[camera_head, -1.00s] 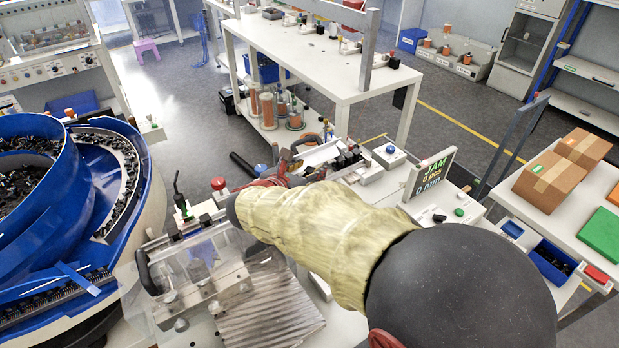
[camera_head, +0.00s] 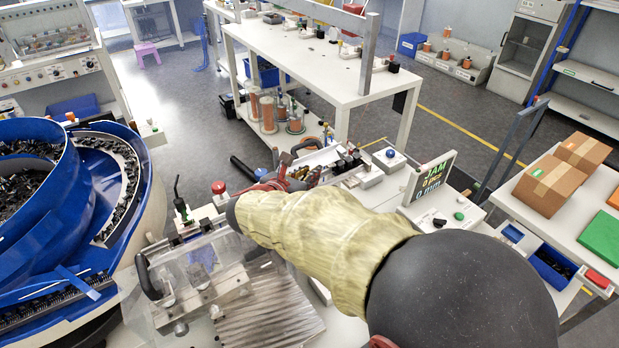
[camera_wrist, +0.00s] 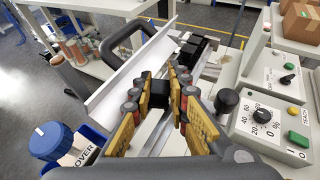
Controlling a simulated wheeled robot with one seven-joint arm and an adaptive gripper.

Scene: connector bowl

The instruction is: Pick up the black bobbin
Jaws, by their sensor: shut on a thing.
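My gripper (camera_wrist: 166,84) has its yellow-padded fingers closed on a small black piece, which I take to be the black bobbin (camera_wrist: 160,92). The fingers hide most of it, so its shape is not clear. The grip is just above a pale metal channel, beside a long white angled guide. In the head view my gripper (camera_head: 308,174) is small and partly hidden behind my sleeved arm, and the held piece cannot be made out there.
Several black blocks (camera_wrist: 196,50) stand just beyond the fingers. A control box (camera_wrist: 264,118) with knobs is close on the right, and a blue-capped container (camera_wrist: 56,143) is at lower left. A blue bowl feeder (camera_head: 75,215) fills the head view's left side.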

